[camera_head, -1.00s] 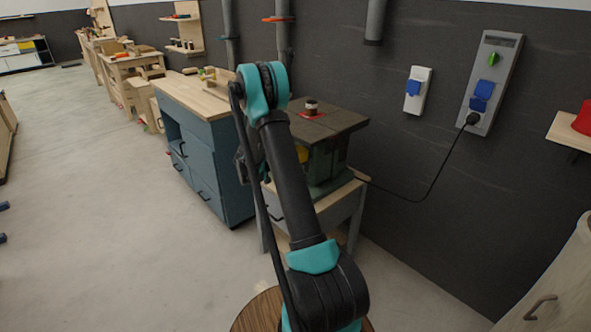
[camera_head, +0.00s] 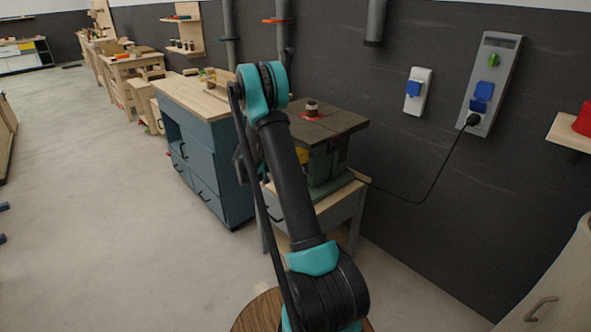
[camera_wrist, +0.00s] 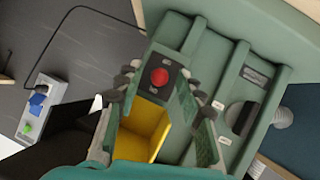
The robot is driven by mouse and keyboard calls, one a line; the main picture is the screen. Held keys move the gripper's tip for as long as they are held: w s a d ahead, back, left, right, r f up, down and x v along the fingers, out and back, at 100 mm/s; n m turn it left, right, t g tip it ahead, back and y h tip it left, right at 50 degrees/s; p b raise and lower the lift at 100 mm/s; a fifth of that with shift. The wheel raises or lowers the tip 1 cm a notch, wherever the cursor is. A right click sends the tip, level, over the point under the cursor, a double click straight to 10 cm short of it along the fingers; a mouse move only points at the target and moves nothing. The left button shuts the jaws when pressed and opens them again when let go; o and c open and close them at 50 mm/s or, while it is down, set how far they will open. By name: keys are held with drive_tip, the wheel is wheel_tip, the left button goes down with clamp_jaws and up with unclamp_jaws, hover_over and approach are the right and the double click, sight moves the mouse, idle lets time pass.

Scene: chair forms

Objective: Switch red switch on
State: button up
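The red switch (camera_wrist: 160,77) is a round red button on a dark plate, on the green machine (camera_wrist: 230,45), in the wrist view. My gripper (camera_wrist: 158,85) is open, with one finger on each side of the switch in the picture. Nothing shows between the fingers except the switch plate and a yellow part (camera_wrist: 138,135) of the machine below it. I cannot tell whether the fingers touch the plate. In the head view the machine (camera_head: 325,165) stands behind my arm, and the switch and most of my gripper are hidden.
A blue-grey cabinet (camera_head: 205,145) stands left of the machine. Wall sockets (camera_head: 417,91) and a socket panel with a green knob (camera_head: 494,60) are on the dark wall, with a black cable (camera_head: 432,188) running to the machine.

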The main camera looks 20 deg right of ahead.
drive_tip(key=v, duration=1.1)
drive_tip(key=shift+a, duration=0.2)
drive_tip(key=a+f+m+h, duration=0.5)
drive_tip(key=a+f+h, duration=0.1)
drive_tip(key=a, duration=0.1)
drive_tip(key=d, duration=1.1)
drive_tip(key=w+d, duration=0.1)
drive_tip(key=d, duration=0.5)
drive_tip(key=shift+w+d, duration=0.1)
drive_tip(key=shift+d, duration=0.05)
drive_tip(key=shift+c, duration=0.3)
clamp_jaws()
